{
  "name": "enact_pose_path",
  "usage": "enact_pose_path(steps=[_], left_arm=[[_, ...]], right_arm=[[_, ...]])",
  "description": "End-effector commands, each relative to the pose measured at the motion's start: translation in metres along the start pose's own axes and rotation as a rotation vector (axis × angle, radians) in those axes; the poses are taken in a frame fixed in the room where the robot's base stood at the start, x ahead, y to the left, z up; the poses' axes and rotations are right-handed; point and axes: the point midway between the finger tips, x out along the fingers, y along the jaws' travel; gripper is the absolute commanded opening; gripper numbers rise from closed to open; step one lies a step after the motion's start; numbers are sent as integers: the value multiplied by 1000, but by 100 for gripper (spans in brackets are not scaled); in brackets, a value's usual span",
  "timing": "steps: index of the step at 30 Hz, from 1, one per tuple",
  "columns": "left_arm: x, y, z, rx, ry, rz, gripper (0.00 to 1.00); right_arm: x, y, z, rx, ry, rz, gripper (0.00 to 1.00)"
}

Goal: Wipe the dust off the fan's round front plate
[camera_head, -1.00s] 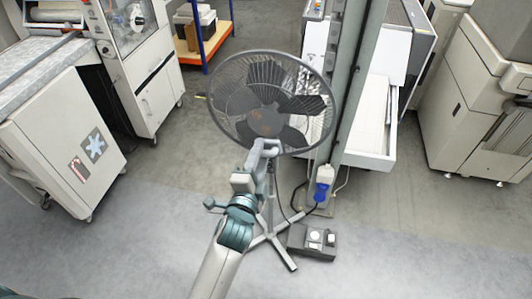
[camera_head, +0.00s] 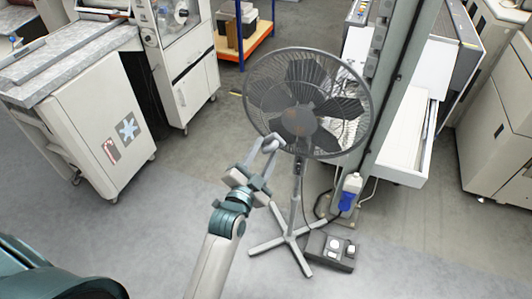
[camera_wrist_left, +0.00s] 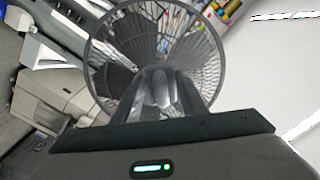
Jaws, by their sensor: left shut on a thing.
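The grey pedestal fan (camera_head: 349,98) stands upright on a cross-shaped foot, its round wire guard facing me. Its round front plate (camera_head: 299,121) is dark grey, with faint brownish marks on it. My left gripper (camera_head: 270,145) is at the lower left of the plate, in front of the guard's lower rim. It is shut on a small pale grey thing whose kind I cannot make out. I cannot tell whether this touches the fan. In the left wrist view the fingers (camera_wrist_left: 160,95) cover the lower middle of the fan (camera_wrist_left: 125,40). My right gripper is not in view.
A grey-green post (camera_head: 385,110) stands close to the right of the fan, with a blue plug (camera_head: 347,200) low on it. A control box (camera_head: 331,250) lies by the fan's foot. A white cabinet (camera_head: 95,135) is at the left. Floor is clear between.

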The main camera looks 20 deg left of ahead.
Motion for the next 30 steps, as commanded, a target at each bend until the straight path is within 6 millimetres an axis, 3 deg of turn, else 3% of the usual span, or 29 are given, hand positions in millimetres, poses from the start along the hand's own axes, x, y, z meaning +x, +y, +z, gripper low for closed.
enact_pose_path(steps=[11,30], left_arm=[[9,0,0,1,1,-2,21],[56,0,0,1,2,-1,21]], right_arm=[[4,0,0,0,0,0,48],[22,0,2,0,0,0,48]])
